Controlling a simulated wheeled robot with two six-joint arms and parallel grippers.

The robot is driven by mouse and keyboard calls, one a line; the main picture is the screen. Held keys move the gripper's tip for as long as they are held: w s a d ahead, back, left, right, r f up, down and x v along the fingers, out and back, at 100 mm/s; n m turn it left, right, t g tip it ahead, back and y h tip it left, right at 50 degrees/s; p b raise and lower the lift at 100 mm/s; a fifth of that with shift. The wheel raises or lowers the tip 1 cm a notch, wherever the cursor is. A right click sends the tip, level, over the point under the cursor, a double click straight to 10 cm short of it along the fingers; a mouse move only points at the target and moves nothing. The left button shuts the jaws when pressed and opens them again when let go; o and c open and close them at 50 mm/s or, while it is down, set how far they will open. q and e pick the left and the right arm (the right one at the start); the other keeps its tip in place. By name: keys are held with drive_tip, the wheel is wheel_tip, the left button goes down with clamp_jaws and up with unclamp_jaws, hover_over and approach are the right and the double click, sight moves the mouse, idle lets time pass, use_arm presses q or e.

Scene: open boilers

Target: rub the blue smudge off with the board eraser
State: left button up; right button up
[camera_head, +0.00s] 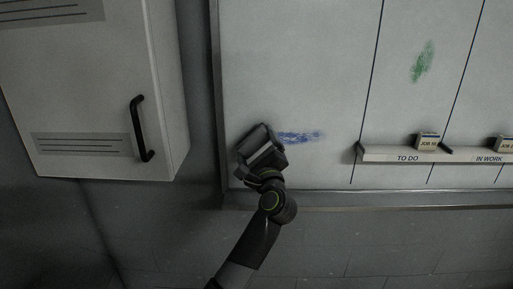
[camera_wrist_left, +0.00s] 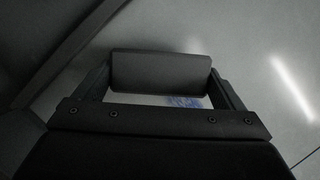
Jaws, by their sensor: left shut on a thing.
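The blue smudge (camera_head: 301,137) is a short horizontal scribble low on the left part of the whiteboard (camera_head: 290,60). My left gripper (camera_head: 258,143) is at the smudge's left end, in front of the board. In the left wrist view the gripper (camera_wrist_left: 160,85) is shut on a dark grey block, the board eraser (camera_wrist_left: 160,70). Part of the blue smudge (camera_wrist_left: 185,101) shows just below the eraser, between the fingers. Whether the eraser touches the board I cannot tell. My right gripper is in neither view.
A green smudge (camera_head: 422,62) is higher up to the right. A ledge (camera_head: 385,155) labelled TO DO and IN WORK carries small JOB blocks (camera_head: 427,142). A grey cabinet (camera_head: 85,80) with a black handle stands out at the left. Board between smudge and ledge is clear.

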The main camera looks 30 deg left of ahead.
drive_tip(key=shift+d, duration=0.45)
use_arm(q)
drive_tip(key=shift+w+a+b, duration=0.35)
drive_tip(key=shift+w+a, duration=0.05)
drive_tip(key=shift+w, duration=0.35)
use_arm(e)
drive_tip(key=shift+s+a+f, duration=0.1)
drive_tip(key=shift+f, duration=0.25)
use_arm(q)
drive_tip(key=shift+d, duration=0.1)
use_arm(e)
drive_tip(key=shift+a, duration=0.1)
use_arm(q)
drive_tip(key=shift+w+d+b, duration=0.25)
drive_tip(key=shift+d+b, duration=0.15)
drive_tip(key=shift+d, duration=0.05)
drive_tip(key=shift+w+d+b, duration=0.55)
drive_tip(key=shift+d+b, duration=0.05)
drive_tip(key=shift+d, duration=0.25)
drive_tip(key=shift+w+d+b, duration=0.55)
drive_tip(key=shift+d+b, duration=0.1)
drive_tip(key=shift+d, duration=0.2)
drive_tip(key=shift+w+d+b, duration=0.55)
drive_tip(key=shift+d+b, duration=0.05)
drive_tip(key=shift+d, duration=0.25)
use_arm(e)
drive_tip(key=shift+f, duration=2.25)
